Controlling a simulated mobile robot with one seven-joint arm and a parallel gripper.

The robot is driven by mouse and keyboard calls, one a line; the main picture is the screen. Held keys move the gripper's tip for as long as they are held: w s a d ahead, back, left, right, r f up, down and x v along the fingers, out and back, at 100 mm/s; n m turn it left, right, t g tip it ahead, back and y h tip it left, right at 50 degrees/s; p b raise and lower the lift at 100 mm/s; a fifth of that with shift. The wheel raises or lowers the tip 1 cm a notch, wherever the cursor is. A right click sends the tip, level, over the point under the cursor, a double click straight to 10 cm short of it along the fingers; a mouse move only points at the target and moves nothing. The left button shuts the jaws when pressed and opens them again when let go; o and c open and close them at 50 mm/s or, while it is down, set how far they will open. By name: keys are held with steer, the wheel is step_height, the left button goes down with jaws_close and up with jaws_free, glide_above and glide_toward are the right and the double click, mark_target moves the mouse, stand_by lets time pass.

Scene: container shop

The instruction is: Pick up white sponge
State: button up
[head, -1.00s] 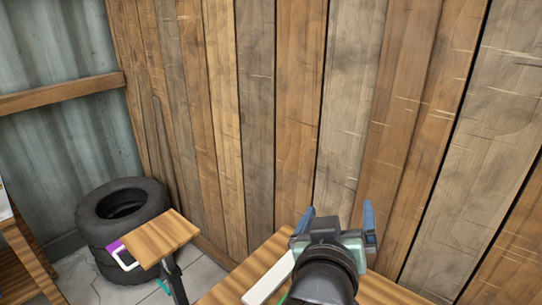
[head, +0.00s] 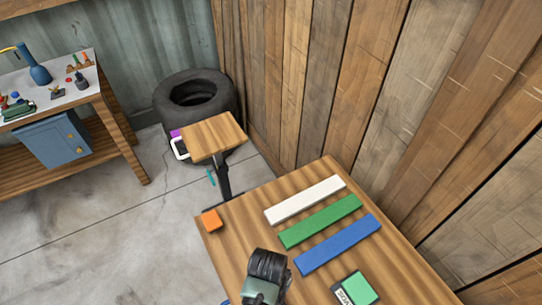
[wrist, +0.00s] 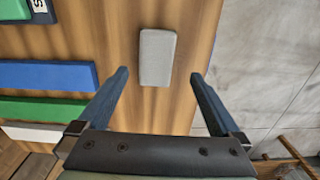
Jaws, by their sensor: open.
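The white sponge (wrist: 157,57) shows in the wrist view as a small pale grey-white rounded block. It lies flat on the wooden tabletop (wrist: 170,106), near the table's edge. My gripper (wrist: 160,76) is open and empty. Its two blue fingers point toward the sponge, which appears centred just beyond and between the fingertips, with no visible contact. In the head view my wrist (head: 264,278) is at the bottom, over the table's left edge. The sponge is not visible there; it is hidden by my arm or outside the frame.
White (head: 305,200), green (head: 320,221) and blue (head: 338,244) bars lie on the table, with an orange block (head: 211,221) and a green box (head: 357,289). A small wooden stand (head: 212,135), tires (head: 199,95) and a workbench (head: 70,95) stand beyond. A plank wall borders the right.

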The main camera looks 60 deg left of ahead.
steer(key=shift+w+d+f, duration=0.1)
steer(key=shift+w+f, duration=0.05)
steer(key=shift+f, duration=1.3)
steer(key=shift+w+d+f, duration=0.1)
steer(key=shift+w+f, duration=0.05)
steer(key=shift+f, duration=1.3)
steer(key=shift+c, duration=0.2)
steer(key=c, duration=1.3)
steer(key=shift+p, duration=0.3)
steer(key=shift+c, duration=0.2)
steer(key=shift+r, duration=0.1)
step_height(320, 180, up, 10)
steer(key=shift+f, duration=0.1)
